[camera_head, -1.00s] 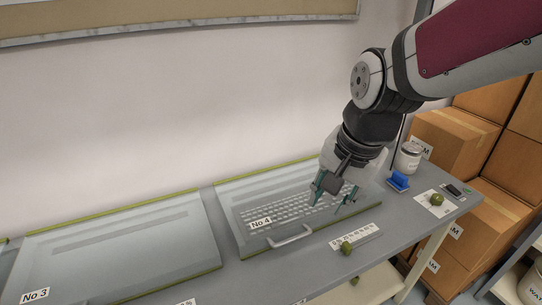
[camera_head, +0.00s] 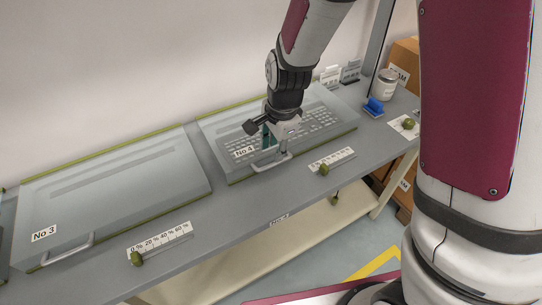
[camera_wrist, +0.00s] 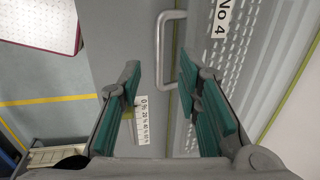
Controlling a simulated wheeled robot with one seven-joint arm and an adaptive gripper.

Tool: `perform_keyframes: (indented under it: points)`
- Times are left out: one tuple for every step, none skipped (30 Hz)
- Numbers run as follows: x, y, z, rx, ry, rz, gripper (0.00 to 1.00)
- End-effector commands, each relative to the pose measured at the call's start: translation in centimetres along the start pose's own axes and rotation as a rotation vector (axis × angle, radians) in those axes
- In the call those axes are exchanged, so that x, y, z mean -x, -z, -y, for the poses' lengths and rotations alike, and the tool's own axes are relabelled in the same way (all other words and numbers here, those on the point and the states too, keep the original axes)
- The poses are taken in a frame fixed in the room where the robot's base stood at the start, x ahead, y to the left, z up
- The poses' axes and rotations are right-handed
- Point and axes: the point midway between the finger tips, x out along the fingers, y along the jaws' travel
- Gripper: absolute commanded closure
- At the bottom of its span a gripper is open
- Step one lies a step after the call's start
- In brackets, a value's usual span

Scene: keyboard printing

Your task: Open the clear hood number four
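The clear hood number four (camera_head: 222,128) is closed over a white keyboard (camera_head: 318,122) on the grey bench, with a "No 4" label on its front left. Its metal handle (camera_head: 268,165) is on the front edge. My gripper (camera_head: 274,146) is just above the handle in the head view, partly hiding hood and label. In the wrist view, my gripper (camera_wrist: 158,72) is open, with green-padded fingers apart. The handle (camera_wrist: 161,45) runs between and ahead of the fingertips there, with no clear contact. The "No 4" label (camera_wrist: 222,18) shows beyond it.
Closed hood number three (camera_head: 120,180) is to the left, with its own handle (camera_head: 68,252). A percentage scale with a green knob (camera_head: 324,169) lies right of handle four. A blue object (camera_head: 374,106) and a white jar (camera_head: 386,84) stand at the bench's right end.

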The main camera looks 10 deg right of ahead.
Motion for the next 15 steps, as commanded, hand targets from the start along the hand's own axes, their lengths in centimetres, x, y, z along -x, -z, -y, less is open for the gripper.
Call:
perform_keyframes:
  points:
    - [-1.1,0.0,-0.1,0.000,-0.005,0.001,0.69]
    - [-1.7,0.0,-0.2,0.000,-0.006,0.001,0.69]
    - [-2.5,0.0,-0.1,0.000,-0.005,0.001,0.69]
    - [-3.0,0.0,-0.1,0.000,-0.006,0.001,0.69]
    - [-3.5,0.0,-0.1,0.000,-0.005,0.001,0.69]
    - [-4.1,0.0,-0.2,0.000,-0.005,0.001,0.69]
    - [-4.5,0.0,-0.2,0.000,-0.005,0.001,0.69]
    - [-4.9,0.0,-0.1,0.000,-0.003,0.001,0.69]
    - [-5.4,0.0,-0.1,0.000,-0.003,0.001,0.69]
    - [-5.7,0.0,-0.1,0.000,-0.003,0.001,0.69]
    - [-5.9,0.0,-0.1,0.000,-0.002,0.001,0.69]
    - [-6.2,0.0,-0.1,0.000,-0.002,0.001,0.69]
    - [-6.4,0.0,-0.1,0.000,-0.001,0.001,0.69]
    - [-6.5,0.0,-0.1,0.000,-0.001,0.001,0.69]
    - [-6.6,0.0,0.0,0.000,-0.001,0.001,0.69]
